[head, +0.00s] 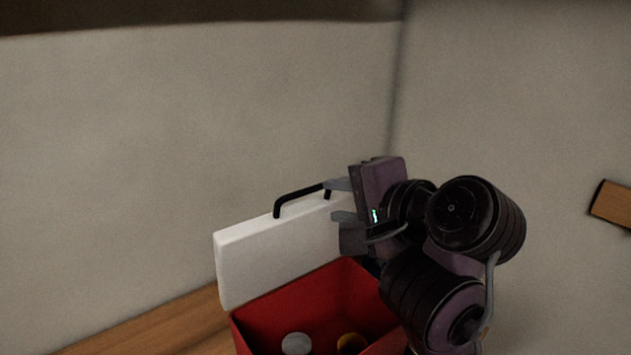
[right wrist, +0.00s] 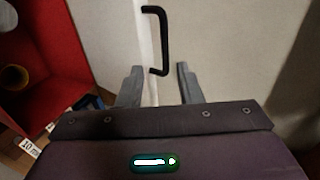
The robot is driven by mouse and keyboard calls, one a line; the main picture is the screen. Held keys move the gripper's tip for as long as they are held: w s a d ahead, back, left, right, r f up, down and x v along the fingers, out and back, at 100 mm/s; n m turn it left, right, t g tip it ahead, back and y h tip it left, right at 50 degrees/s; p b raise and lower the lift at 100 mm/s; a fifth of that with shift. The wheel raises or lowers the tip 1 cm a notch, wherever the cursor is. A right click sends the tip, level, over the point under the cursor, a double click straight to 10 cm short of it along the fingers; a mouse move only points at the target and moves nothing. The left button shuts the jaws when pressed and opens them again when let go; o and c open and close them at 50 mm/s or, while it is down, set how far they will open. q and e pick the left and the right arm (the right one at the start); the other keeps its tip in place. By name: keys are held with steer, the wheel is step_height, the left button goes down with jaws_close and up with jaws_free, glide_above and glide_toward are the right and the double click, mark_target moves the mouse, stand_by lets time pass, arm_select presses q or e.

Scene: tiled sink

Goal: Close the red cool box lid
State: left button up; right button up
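The red cool box (head: 290,303) stands open at the bottom of the head view. Its white lid (head: 265,263) stands raised along the back side, with a black handle (head: 298,195) on its top edge. My right gripper (head: 342,201) is at the lid's right end, near the handle. In the right wrist view the fingers of the right gripper (right wrist: 159,84) are apart, with the lid's edge and the near end of the handle (right wrist: 156,38) between or just beyond them. Contact cannot be told. My left gripper is not in view.
Inside the box lie a pale round item (head: 296,343) and a yellow one (head: 351,343). A wooden surface (head: 150,326) lies left of the box. Plain walls stand behind and to the right. A wooden piece (head: 612,203) juts in at the right edge.

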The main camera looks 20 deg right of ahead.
mark_target(307, 194)
steer(key=b+x, duration=0.1)
steer(key=x, duration=0.2)
steer(key=b+x, duration=0.1)
steer(key=x, duration=0.3)
steer(key=shift+a+r+b, duration=0.1)
steer(key=shift+r+b, duration=0.15)
steer(key=shift+b, duration=0.15)
steer(key=shift+b+x, duration=0.35)
steer(key=shift+x, duration=0.45)
steer(key=shift+w+a, duration=0.15)
steer(key=shift+w, duration=0.15)
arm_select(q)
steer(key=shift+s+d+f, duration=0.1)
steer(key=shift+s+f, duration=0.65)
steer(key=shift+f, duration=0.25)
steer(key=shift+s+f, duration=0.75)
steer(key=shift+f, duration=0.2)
arm_select(e)
steer(key=shift+w+f, duration=0.1)
steer(key=shift+w, duration=0.05)
